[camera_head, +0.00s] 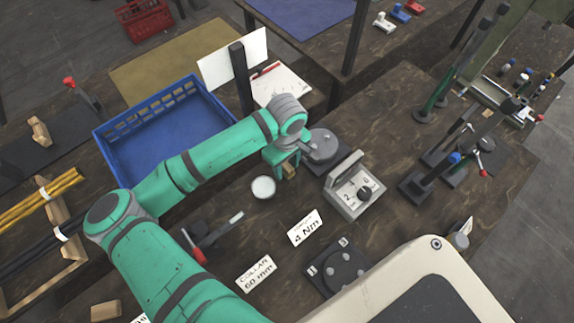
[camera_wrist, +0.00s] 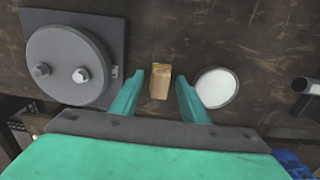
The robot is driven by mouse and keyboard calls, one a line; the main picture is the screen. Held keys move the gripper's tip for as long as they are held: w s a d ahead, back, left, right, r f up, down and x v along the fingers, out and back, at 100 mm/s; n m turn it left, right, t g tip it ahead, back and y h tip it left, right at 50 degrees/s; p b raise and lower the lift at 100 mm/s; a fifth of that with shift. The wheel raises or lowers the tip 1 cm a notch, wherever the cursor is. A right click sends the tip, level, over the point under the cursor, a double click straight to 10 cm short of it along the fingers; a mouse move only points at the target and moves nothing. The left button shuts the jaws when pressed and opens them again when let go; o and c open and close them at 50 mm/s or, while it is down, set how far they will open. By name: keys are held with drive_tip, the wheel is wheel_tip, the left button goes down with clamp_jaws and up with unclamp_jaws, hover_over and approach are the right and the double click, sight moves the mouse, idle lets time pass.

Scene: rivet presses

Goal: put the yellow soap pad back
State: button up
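A small tan-yellow block (camera_wrist: 160,82), which looks like the soap pad, lies on the dark worktop in the wrist view. In the head view it shows partly (camera_head: 291,171), half hidden by my gripper (camera_head: 284,166). My gripper (camera_wrist: 160,88) is open, with one green finger on each side of the block. In the wrist view gaps show between the block and both fingers. I cannot tell how high the fingertips are above the worktop.
A round grey plate with bolts (camera_wrist: 70,65) is left of the fingers. A white-topped round dish (camera_wrist: 216,88) is close to the right finger. A dial box (camera_head: 354,190) and a blue crate (camera_head: 112,152) stand nearby. Label cards (camera_head: 304,228) lie in front.

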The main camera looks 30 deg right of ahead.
sight(287, 165)
idle(0.3)
wheel_tip(287, 165, up, 12)
drive_tip(key=shift+r, duration=0.15)
idle(0.4)
idle(0.5)
